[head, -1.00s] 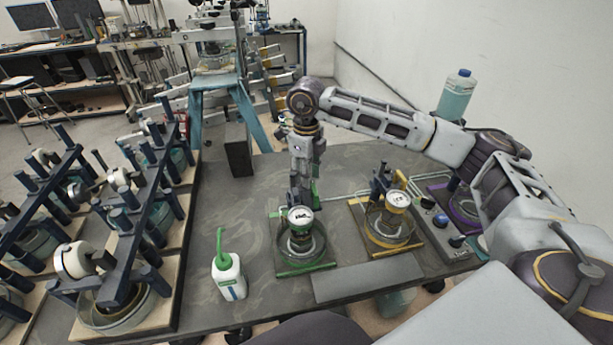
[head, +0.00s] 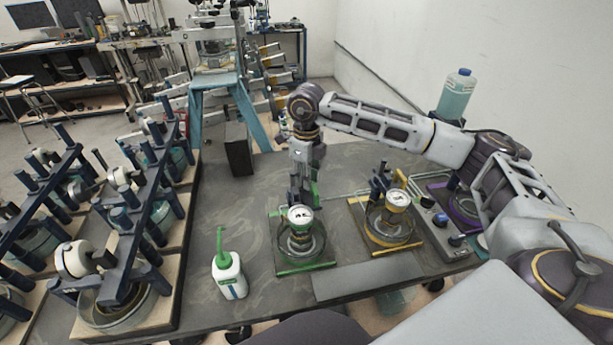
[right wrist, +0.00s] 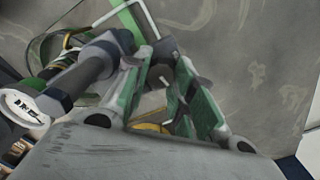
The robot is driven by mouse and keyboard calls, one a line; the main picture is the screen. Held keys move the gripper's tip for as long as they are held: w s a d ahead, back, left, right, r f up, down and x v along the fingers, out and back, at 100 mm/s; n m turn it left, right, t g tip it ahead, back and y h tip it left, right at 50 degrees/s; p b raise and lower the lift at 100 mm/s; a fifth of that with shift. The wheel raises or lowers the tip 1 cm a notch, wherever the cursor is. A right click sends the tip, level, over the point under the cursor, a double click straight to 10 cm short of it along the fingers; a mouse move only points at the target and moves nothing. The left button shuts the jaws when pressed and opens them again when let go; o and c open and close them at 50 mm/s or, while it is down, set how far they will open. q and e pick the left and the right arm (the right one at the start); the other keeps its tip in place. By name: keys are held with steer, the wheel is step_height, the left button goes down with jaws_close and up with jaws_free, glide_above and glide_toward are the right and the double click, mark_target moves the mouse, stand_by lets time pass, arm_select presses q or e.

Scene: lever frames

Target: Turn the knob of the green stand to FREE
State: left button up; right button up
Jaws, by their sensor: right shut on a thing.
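The green stand (head: 306,268) is on the table, with a green-edged base, a clear ring and a round white dial (head: 300,216) on top. My right gripper (head: 302,198) points down behind the dial, at the stand's far side. In the right wrist view its green-padded fingers (right wrist: 165,72) are close around a small dark part of the stand, which looks like the knob. The fingers hide most of it, so its setting cannot be read. The dial also shows at the left of the right wrist view (right wrist: 24,106), too blurred to read. My left gripper is out of view.
A yellow stand (head: 392,240) is just right of the green one, and a purple stand (head: 462,208) is farther right. A white bottle with a green spout (head: 229,276) stands front left. Dark-posted racks (head: 125,240) fill the left.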

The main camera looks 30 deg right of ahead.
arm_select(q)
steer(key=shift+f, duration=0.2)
arm_select(e)
steer(key=shift+n+b, duration=0.45)
steer(key=shift+n, duration=0.05)
steer(key=shift+n+b, duration=0.45)
steer(key=shift+n, duration=0.15)
steer(key=shift+n+b, duration=0.55)
steer(key=shift+n, duration=0.65)
steer(key=shift+n+b, duration=0.4)
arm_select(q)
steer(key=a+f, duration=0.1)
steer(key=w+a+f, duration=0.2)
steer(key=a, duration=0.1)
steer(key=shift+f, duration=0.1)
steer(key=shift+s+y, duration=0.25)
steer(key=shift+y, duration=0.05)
arm_select(e)
steer(key=shift+n, duration=0.3)
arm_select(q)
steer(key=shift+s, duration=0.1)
